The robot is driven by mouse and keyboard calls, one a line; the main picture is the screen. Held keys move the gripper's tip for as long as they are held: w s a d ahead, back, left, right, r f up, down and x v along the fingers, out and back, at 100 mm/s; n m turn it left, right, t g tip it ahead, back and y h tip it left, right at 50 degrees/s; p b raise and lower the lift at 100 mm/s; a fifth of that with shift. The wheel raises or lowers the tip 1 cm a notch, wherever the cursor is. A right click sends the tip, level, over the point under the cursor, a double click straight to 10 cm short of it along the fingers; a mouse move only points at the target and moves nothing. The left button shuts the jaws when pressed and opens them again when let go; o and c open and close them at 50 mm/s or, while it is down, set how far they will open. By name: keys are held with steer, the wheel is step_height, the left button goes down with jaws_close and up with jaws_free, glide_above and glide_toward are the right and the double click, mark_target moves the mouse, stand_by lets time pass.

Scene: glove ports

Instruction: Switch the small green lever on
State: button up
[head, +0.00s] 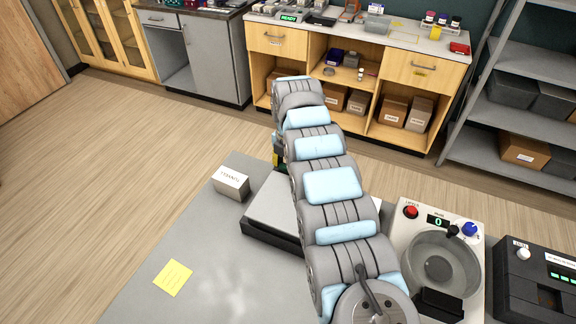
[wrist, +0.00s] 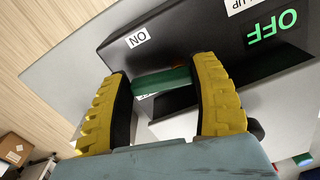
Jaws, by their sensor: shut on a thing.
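The small green lever (wrist: 163,80) shows in the wrist view as a short green bar on a dark device (wrist: 215,30). My gripper (wrist: 160,74) has its two yellow, black-lined fingers on either side of the lever and is shut on it. An ON label (wrist: 138,38) sits on the dark housing close to the lever. A green lit display (wrist: 272,31) reads OFF. In the head view my arm hides the lever, and only a bit of yellow finger (head: 276,160) shows beside the arm.
On the grey table (head: 215,275) are a white labelled box (head: 231,183), a yellow note (head: 173,278) and a flat grey-topped device (head: 268,212). A white machine with a round bowl (head: 438,262) and a black unit (head: 535,280) stand right of my arm. The table's front left is clear.

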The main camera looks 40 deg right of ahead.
steer(key=m, duration=0.2)
steer(key=m+p, duration=0.1)
steer(key=m, duration=0.1)
steer(key=shift+d+r+m, duration=0.1)
steer(key=shift+d+m, duration=0.2)
steer(key=shift+d, duration=0.1)
steer(key=shift+s, duration=0.1)
steer(key=o, duration=1.2)
steer(key=shift+d, duration=0.1)
